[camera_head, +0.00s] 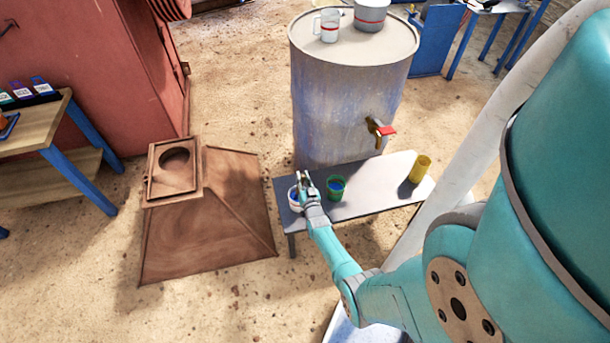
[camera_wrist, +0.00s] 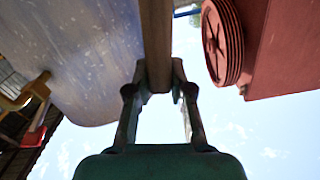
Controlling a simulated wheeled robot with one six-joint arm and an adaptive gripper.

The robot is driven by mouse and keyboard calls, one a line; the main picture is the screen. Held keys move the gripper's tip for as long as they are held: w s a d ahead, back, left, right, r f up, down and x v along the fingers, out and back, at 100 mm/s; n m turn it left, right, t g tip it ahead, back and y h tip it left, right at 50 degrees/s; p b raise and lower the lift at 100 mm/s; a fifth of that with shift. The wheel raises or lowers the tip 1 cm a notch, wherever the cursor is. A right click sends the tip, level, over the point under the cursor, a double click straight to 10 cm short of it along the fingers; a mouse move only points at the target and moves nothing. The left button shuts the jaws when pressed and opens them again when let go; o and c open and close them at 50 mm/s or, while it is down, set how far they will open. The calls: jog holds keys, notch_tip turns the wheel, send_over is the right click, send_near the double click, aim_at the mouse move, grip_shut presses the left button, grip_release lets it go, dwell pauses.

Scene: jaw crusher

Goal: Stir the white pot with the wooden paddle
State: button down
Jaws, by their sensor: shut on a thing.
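The white pot (camera_head: 293,205) stands at the left end of the small grey table (camera_head: 350,208), with something blue showing inside it. My gripper (camera_head: 304,178) is over the pot's right side and partly hides it. In the wrist view my gripper (camera_wrist: 158,85) is shut on the wooden paddle (camera_wrist: 155,40), a brown bar between the two fingers. The paddle's lower end is hidden, so I cannot tell whether it touches the pot or its contents.
A green pot (camera_head: 336,187) stands just right of my gripper. A yellow cup (camera_head: 420,168) is at the table's right end. A large grey barrel (camera_head: 345,110) with a red-handled tap (camera_head: 383,131) rises behind. A rusty hopper (camera_head: 205,225) lies to the left.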

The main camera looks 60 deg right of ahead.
jog(key=shift+s+d, duration=0.4)
jog(key=shift+d, duration=0.15)
jog(key=shift+r, duration=0.2)
notch_tip(320, 180, up, 9)
jog(key=s+d, duration=0.1)
jog(key=shift+s+r, duration=0.2)
jog(key=shift+s, duration=0.05)
dwell(0.7)
jog(key=shift+d, duration=0.15)
dwell(0.3)
jog(key=shift+r, duration=2.5)
